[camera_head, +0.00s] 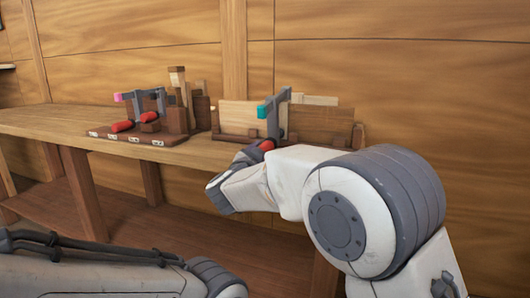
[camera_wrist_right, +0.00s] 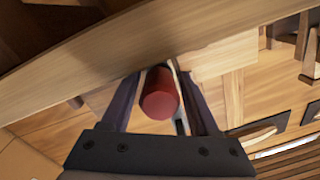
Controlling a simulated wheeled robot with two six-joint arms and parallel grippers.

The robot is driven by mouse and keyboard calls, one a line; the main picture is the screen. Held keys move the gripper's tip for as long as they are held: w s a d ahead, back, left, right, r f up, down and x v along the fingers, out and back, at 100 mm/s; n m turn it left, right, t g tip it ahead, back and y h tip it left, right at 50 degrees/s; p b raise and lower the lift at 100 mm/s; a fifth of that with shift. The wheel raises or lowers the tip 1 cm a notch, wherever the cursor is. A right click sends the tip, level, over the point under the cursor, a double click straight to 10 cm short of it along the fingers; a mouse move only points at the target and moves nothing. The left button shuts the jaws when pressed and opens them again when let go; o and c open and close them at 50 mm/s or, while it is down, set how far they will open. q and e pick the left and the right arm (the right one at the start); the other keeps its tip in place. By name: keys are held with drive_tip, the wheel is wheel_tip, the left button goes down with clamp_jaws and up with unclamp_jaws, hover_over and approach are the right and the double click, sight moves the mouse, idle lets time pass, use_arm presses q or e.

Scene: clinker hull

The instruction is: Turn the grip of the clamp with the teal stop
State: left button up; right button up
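The clamp with the teal stop (camera_head: 264,110) stands at the right part of the bench, its grey bar upright against wooden boards. Its red grip (camera_head: 266,145) shows just above my right wrist in the head view. In the right wrist view the red grip (camera_wrist_right: 160,98) points toward the camera, between the two dark fingers of my right gripper (camera_wrist_right: 160,85). The fingers stand apart on either side, with a narrow gap beside the grip; I see no firm contact. The fingertips are hidden in the head view. My left gripper is out of view.
Another clamp with a pink stop (camera_head: 118,97) and red grips (camera_head: 122,126) stands on a dark wooden base at the left of the bench (camera_head: 60,122). A wooden block tower (camera_head: 178,85) stands between. The wood-panelled wall (camera_head: 400,90) is close behind.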

drive_tip(key=shift+o, duration=0.3)
drive_tip(key=p+v, duration=0.2)
drive_tip(key=v, duration=0.8)
drive_tip(key=shift+s, duration=0.3)
